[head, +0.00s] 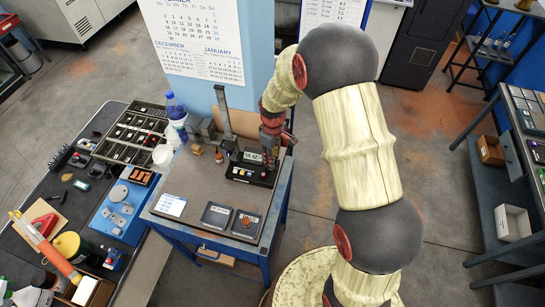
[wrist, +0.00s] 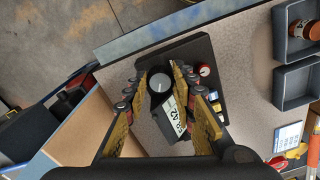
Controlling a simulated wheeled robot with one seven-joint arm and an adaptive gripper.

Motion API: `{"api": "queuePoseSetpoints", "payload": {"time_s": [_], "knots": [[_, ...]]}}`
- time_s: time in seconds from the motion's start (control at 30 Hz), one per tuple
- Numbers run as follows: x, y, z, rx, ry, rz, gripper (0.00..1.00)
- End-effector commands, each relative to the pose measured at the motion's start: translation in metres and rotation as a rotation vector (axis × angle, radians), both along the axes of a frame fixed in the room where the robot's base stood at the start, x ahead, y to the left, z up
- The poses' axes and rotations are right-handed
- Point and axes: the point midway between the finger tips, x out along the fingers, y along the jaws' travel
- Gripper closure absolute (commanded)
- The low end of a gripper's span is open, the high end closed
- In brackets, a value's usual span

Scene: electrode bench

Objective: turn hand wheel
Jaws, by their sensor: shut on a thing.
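The hand wheel (wrist: 161,86) shows in the wrist view as a round dark knob with a grey top. It sits on a black bench device with a white display (wrist: 178,121) showing digits. My gripper (wrist: 160,78) has one finger on each side of the wheel and is shut on it. In the head view my gripper (head: 271,150) is over the right end of the device, beside its display (head: 252,157). The wheel is hidden there behind my gripper.
The device stands on a blue-framed bench (head: 184,178). Two dark trays (head: 217,214) lie at its front, one holding an orange-brown item (head: 247,221). A grey stand (head: 223,112) rises behind the device. Floor lies beyond the bench edge.

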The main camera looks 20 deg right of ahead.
Motion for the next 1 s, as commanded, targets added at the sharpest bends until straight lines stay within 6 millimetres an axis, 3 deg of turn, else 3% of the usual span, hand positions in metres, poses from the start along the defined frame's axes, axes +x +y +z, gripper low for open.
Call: {"api": "queuePoseSetpoints", "payload": {"time_s": [0.33, 0.67, 1.0], "knots": [[0.0002, -0.0001, 0.0002, 0.000, 0.000, 0.000, 0.99], [0.0003, -0.0001, -0.0005, 0.000, -0.001, -0.062, 1.00], [0.0006, 0.0002, -0.0008, 0.000, -0.003, -0.286, 1.00]]}}
